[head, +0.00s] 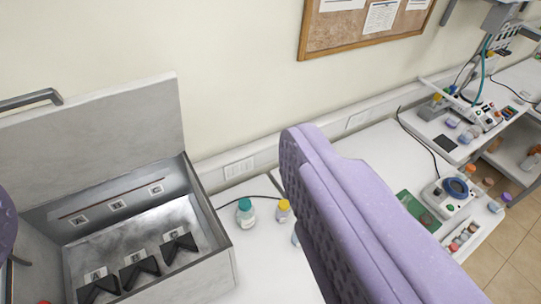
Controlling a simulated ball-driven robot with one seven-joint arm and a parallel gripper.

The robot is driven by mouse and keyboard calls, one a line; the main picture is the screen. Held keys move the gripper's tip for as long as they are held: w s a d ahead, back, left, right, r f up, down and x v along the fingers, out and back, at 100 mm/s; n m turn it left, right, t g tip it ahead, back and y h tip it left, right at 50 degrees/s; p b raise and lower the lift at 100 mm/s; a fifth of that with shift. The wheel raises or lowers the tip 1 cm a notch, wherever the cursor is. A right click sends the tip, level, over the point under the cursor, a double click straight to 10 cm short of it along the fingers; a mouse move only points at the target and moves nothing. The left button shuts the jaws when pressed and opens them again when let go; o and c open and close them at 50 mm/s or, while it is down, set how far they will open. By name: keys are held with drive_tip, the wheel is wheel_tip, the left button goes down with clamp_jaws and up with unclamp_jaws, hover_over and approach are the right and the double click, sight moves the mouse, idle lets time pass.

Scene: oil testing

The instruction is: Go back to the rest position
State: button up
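My gripper (148,170) shows as a large purple finger right of centre and a small piece of the other purple finger at the left edge. The fingers are wide apart, with nothing held between them. An open grey metal box (215,262) with its lid raised is seen beyond the gap. It holds black angled holders (140,268) marked with letter labels A, B and C. The near finger hides part of the bench.
A green-capped bottle (245,216) and a yellow-capped bottle (283,211) stand on the white bench (250,262) right of the box. A round-topped device (452,192) and lab instruments (475,112) stand farther right. A cork board (365,28) hangs on the wall.

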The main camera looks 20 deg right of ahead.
wheel_tip(320, 180, down, 17)
drive_tip(key=b, duration=1.6)
drive_tip(key=shift+r+b, duration=0.2)
drive_tip(key=shift+b, duration=0.1)
